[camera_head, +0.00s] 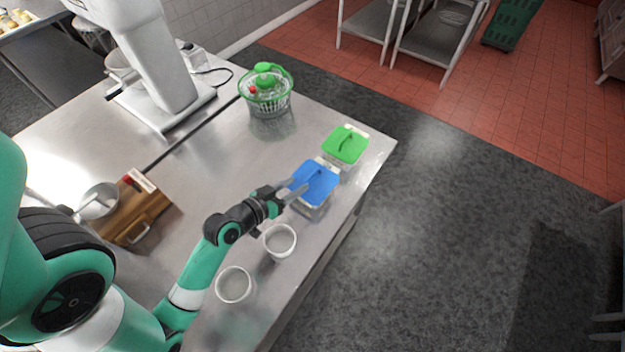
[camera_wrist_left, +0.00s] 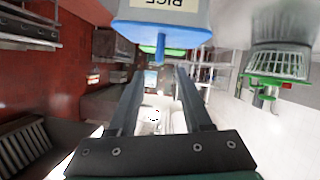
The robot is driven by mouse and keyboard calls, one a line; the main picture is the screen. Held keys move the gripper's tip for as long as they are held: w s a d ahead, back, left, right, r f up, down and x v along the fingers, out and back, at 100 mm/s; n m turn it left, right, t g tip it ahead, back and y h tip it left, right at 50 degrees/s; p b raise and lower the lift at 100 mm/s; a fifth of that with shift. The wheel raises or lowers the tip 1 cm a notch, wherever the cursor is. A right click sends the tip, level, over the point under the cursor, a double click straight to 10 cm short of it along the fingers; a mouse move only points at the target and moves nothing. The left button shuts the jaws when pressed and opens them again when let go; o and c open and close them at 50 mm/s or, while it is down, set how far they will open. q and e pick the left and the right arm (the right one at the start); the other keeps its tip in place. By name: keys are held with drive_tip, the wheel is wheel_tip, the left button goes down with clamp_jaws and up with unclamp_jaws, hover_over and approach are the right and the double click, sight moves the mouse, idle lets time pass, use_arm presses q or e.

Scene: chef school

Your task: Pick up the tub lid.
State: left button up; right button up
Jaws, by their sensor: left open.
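A blue tub lid (camera_head: 316,183) with a raised handle sits on a tub near the right edge of the steel table. In the left wrist view the lid (camera_wrist_left: 190,38) appears upside down, on a tub labelled RICE (camera_wrist_left: 172,8). Its blue handle (camera_wrist_left: 160,47) lines up with the gap between my fingers, just beyond the tips. My left gripper (camera_head: 295,188) is open and empty at the near left side of the lid; its fingers (camera_wrist_left: 160,72) stand apart. I cannot tell whether a fingertip touches the lid. My right gripper is in neither view.
A second tub with a green lid (camera_head: 346,144) stands just behind the blue one. Two white bowls (camera_head: 280,241) (camera_head: 234,284) are close to my left forearm. A green-topped salad spinner (camera_head: 266,92) stands farther back. A wooden board (camera_head: 137,215) lies left; the table's middle is clear.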

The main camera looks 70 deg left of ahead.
sight(311, 176)
use_arm(q)
drive_tip(key=b+x, duration=0.1)
drive_tip(key=x, duration=0.7)
drive_tip(key=shift+s, duration=0.1)
drive_tip(key=shift+d, duration=0.1)
drive_tip(key=shift+c, duration=0.2)
clamp_jaws()
